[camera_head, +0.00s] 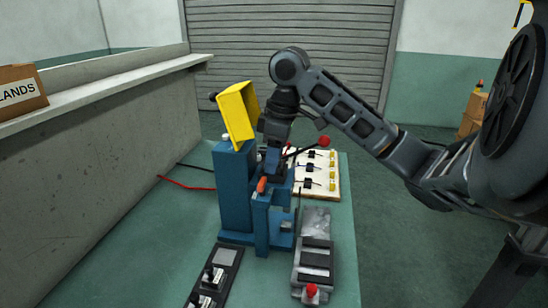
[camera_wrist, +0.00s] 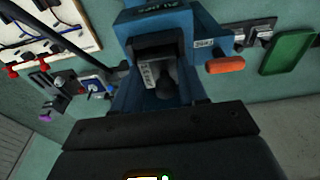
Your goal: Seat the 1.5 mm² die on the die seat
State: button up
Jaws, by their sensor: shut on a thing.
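The blue crimping press (camera_head: 236,185) stands on the green bench with its yellow guard (camera_head: 237,112) tilted up. My gripper (camera_head: 275,158) reaches down to the press, close behind its front post. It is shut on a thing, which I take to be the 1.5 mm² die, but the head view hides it. In the wrist view the blue press body (camera_wrist: 158,25) surrounds a dark recess with a small pale labelled plate (camera_wrist: 148,75) inside. I cannot make out the die seat clearly or tell whether the held thing touches it.
A black rack (camera_head: 215,277) with labelled dies lies front left of the press. A grey fixture with a red knob (camera_head: 311,290) stands front right. A white board (camera_head: 318,175) with leads and red knobs lies behind. An orange piece (camera_head: 262,185) sits on the front post.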

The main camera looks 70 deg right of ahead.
jog(key=shift+f, duration=0.1)
jog(key=o, duration=1.3)
jog(key=shift+f, duration=0.1)
jog(key=shift+a, duration=0.1)
jog(key=shift+c, duration=0.5)
jog(key=shift+o, duration=0.2)
notch_tip(320, 180, up, 8)
jog(key=p, duration=0.7)
jog(key=shift+p, duration=0.3)
jog(key=shift+f, duration=0.1)
jog(key=shift+c, duration=0.2)
grip_shut()
